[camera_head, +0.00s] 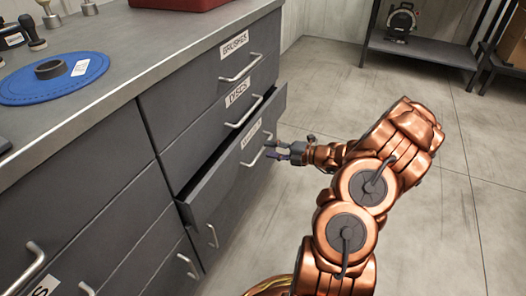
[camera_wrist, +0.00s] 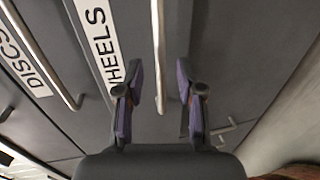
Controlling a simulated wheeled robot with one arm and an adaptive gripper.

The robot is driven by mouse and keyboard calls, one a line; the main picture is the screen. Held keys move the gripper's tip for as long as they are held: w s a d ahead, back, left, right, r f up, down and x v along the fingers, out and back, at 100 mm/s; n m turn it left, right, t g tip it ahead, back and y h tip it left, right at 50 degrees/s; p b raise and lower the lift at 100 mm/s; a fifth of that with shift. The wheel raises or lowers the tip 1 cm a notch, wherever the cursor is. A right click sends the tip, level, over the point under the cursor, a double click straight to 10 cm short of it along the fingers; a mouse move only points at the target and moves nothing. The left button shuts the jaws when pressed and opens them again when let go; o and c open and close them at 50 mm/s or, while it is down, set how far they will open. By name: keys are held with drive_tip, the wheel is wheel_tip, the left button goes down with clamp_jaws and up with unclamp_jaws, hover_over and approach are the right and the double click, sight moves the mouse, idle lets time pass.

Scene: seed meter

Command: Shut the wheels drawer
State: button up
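The wheels drawer (camera_head: 222,184) is a dark grey drawer under the discs drawer. It stands partly pulled out, with a dark gap showing behind its front. Its front and white WHEELS label (camera_wrist: 97,35) fill the middle of the wrist view. Its silver bar handle (camera_wrist: 158,55) runs between my fingers in that view. My gripper (camera_head: 277,152) is at the drawer front, close to the handle, with purple-padded fingers. In the wrist view my gripper (camera_wrist: 160,100) is open, with a finger on each side of the handle. I cannot tell whether they touch it.
Above are the discs drawer (camera_head: 212,133) and brushes drawer (camera_head: 208,82), both looking shut. The grey worktop (camera_head: 130,50) holds a blue round mat (camera_head: 25,88), stamps and a red case (camera_head: 175,3). A shelf (camera_head: 425,48) stands at the back right. The floor right of the drawers is clear.

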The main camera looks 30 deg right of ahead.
sight(263, 147)
drive_tip(key=shift+b+x, duration=0.55)
drive_tip(key=shift+x, duration=1.35)
clamp_jaws()
